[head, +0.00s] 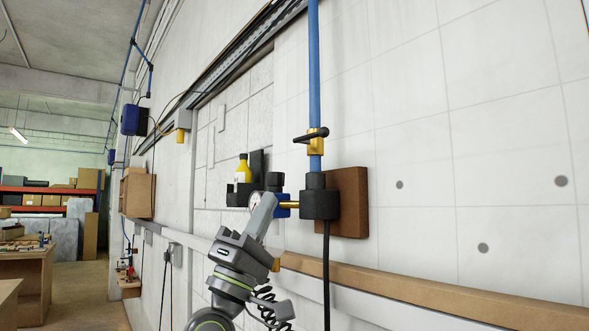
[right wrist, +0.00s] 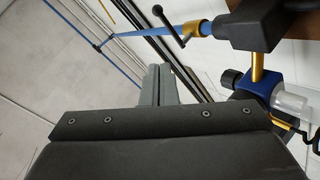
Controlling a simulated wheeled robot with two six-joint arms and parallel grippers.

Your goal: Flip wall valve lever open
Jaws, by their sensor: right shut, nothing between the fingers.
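The wall valve (head: 316,146) is a small brass body on a vertical blue pipe. Its black lever (head: 308,136) lies crosswise to the pipe. In the right wrist view the brass valve (right wrist: 198,28) and the lever (right wrist: 168,26) show near the top, the lever again across the pipe. My right gripper (head: 265,200) is below and left of the valve in the head view, apart from the lever. In the right wrist view its fingers (right wrist: 158,75) are together and empty, with the lever beyond their tips. My left gripper is not in view.
Below the valve a black fitting (head: 319,200) sits on a brown wall board (head: 350,195), with a blue regulator (head: 282,208) beside it. A yellow bottle (head: 243,170) stands on a black holder to the left. A wooden ledge (head: 430,292) runs along the wall.

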